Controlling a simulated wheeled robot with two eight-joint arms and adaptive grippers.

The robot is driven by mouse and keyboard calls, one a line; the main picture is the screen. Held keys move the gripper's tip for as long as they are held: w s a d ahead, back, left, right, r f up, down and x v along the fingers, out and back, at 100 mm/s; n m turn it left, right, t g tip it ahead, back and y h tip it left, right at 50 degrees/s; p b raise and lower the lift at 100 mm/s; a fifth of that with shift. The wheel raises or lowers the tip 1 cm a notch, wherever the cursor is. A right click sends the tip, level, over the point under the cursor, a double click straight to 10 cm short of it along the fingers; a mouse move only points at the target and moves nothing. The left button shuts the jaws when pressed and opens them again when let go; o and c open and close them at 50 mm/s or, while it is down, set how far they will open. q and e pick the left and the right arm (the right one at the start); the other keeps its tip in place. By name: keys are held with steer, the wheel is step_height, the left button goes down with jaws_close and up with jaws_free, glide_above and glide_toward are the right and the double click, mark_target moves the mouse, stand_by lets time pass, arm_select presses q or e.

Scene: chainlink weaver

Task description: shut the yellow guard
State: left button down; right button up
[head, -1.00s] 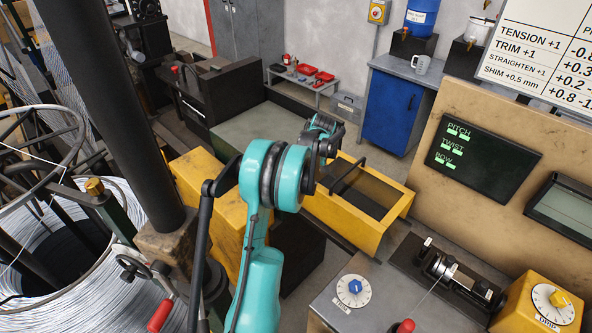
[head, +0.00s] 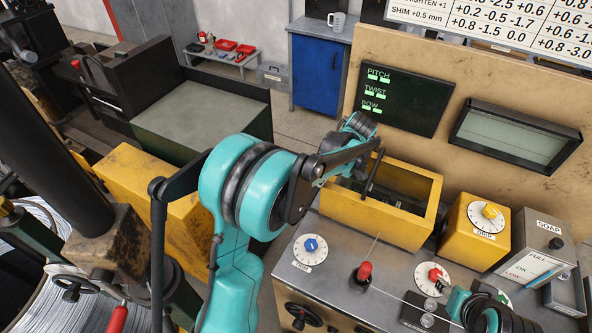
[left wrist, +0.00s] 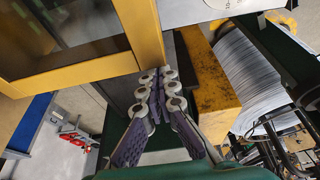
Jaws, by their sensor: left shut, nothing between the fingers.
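The yellow guard (head: 378,219), a yellow frame with dark windows and a black handle bar (head: 374,172), stands at the back of the metal console, just left of the yellow drum dial box. In the left wrist view its yellow frame (left wrist: 90,68) fills the upper left. My left gripper (left wrist: 158,80) is shut and empty, its fingertips close beside the frame's corner. I cannot tell whether they touch. In the head view my left wrist hides part of the guard's left end. Part of my right arm shows at the lower right; its fingers are not clear.
The yellow dial box (head: 474,229) and a soap box (head: 538,244) stand to the right. A display panel (head: 406,99) is behind.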

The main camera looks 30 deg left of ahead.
mark_target(337, 190)
arm_select(q)
steer(key=d, duration=0.5)
steer(key=shift+d, duration=0.35)
steer(key=shift+d, duration=0.1)
